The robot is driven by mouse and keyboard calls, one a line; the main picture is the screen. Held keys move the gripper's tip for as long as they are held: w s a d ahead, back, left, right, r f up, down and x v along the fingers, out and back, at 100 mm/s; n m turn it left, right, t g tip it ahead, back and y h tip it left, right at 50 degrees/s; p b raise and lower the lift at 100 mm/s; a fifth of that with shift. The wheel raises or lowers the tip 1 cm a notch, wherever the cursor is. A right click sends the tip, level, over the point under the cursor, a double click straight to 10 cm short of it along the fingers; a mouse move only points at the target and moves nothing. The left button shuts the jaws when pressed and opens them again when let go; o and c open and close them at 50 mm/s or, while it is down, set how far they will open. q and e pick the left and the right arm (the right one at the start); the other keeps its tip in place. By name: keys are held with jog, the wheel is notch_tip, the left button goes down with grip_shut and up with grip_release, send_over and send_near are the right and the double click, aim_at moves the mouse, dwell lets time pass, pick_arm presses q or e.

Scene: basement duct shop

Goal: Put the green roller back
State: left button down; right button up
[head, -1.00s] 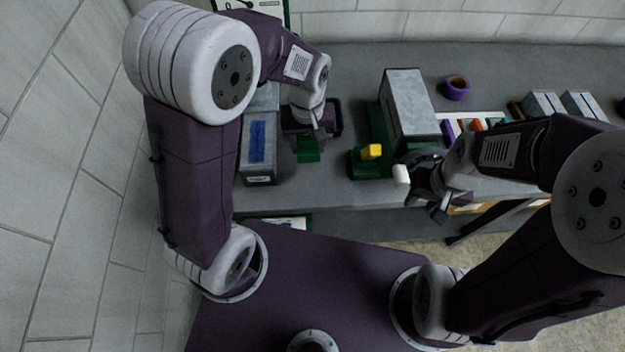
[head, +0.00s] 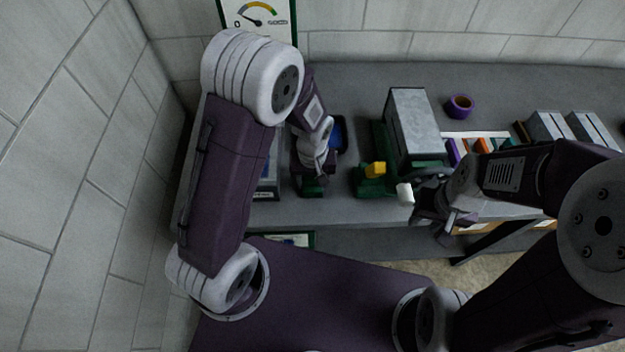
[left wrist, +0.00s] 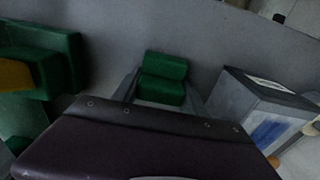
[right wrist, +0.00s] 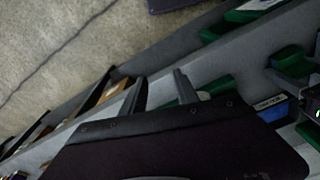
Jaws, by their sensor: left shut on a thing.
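In the head view my left gripper (head: 312,180) is low over the bench, beside a dark tray with a blue inside (head: 338,133). A green blocky piece with a rounded upper part, which I take for the green roller (left wrist: 163,78), shows between its fingers in the left wrist view; the gripper is shut on it. In the head view the green roller (head: 313,191) is mostly hidden by the gripper. My right gripper (right wrist: 160,88) is open, with nothing seen between its fingers. In the head view it (head: 432,200) is at the bench's front edge, near a white knob (head: 405,194).
A grey box on a green base (head: 413,125) with a yellow block (head: 375,170) stands right of my left gripper. A grey box with a blue label (head: 268,178) is close on its left, partly hidden by my arm. A purple ring (head: 460,106) lies further back.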

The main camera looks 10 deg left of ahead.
aim_at(312, 177)
pick_arm(q)
jog(key=shift+f, duration=0.1)
jog(key=c, duration=0.6)
grip_release()
jog(key=shift+r, duration=0.2)
jog(key=r, duration=1.2)
jog(key=shift+s+p, duration=0.3)
